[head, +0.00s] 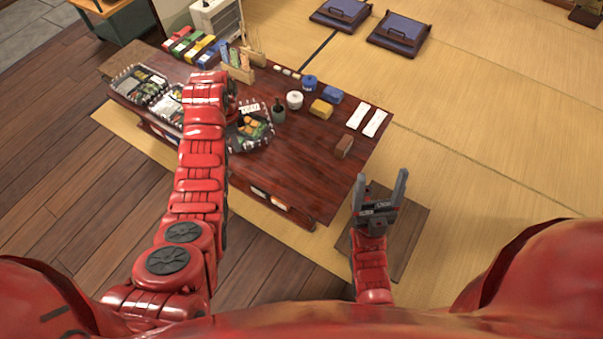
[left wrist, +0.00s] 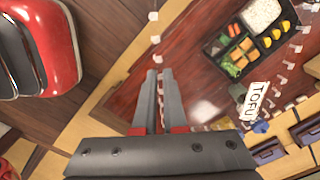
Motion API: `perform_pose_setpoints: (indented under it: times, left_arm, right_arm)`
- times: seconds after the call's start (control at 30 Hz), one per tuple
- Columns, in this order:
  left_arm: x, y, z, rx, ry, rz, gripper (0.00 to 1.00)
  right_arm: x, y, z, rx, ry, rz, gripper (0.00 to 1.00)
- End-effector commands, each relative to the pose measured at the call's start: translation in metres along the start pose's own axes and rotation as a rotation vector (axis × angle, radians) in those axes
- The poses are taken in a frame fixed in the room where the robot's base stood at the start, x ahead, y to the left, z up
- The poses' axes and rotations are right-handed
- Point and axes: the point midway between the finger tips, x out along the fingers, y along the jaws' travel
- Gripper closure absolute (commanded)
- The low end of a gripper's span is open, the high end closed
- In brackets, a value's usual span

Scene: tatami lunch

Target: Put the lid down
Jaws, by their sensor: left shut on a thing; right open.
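My left gripper (left wrist: 158,75) is shut, its two fingers almost together in the left wrist view. It appears to hold a clear lid, seen mainly as pale marks along its rim (left wrist: 155,40) and a glare. A black bento box (left wrist: 240,45) with rice, vegetables and yellow pieces shows beyond the fingers, with a white TOFU label (left wrist: 256,101) close by. In the head view the bento (head: 250,128) is right of my left arm, which hides the left fingers. Whether the lid touches the box or table is unclear. My right gripper (head: 383,174) is open and empty, off the table's front right corner.
The dark wooden table (head: 300,165) also holds two filled boxes (head: 140,82) at the left, coloured packets (head: 195,45) at the back, a green bottle (head: 278,113), a white cup (head: 294,99), a yellow block (head: 321,108) and white strips (head: 375,122). Its front right is mostly clear.

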Motion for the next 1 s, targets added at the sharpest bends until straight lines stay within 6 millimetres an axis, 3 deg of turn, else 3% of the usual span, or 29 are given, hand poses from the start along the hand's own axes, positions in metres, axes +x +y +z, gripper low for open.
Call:
perform_pose_setpoints:
  times: [0.03,0.2,0.4,0.53,0.73,1.0]
  left_arm:
    - [0.026,0.018,-0.001,0.082,-0.001,0.006,1.0]
    - [0.086,0.079,-0.011,0.363,0.001,0.006,1.0]
    - [0.133,0.151,-0.019,0.615,0.004,0.002,1.0]
    - [0.147,0.182,-0.021,0.711,0.004,0.001,1.0]
    - [0.153,0.193,-0.029,0.762,0.005,-0.004,1.0]
    - [0.159,0.153,-0.068,0.765,0.004,-0.002,1.0]
  right_arm:
    - [-0.002,0.0,0.0,0.0,0.0,0.0,0.25]
    - [-0.006,0.0,0.001,0.0,0.0,0.0,0.25]
    - [-0.009,0.0,0.001,0.0,0.0,0.0,0.25]
    - [-0.01,-0.001,0.002,0.0,0.0,0.0,0.25]
    - [-0.011,-0.001,0.002,0.0,0.0,0.0,0.25]
    - [-0.018,-0.001,0.003,0.0,0.0,0.0,0.25]
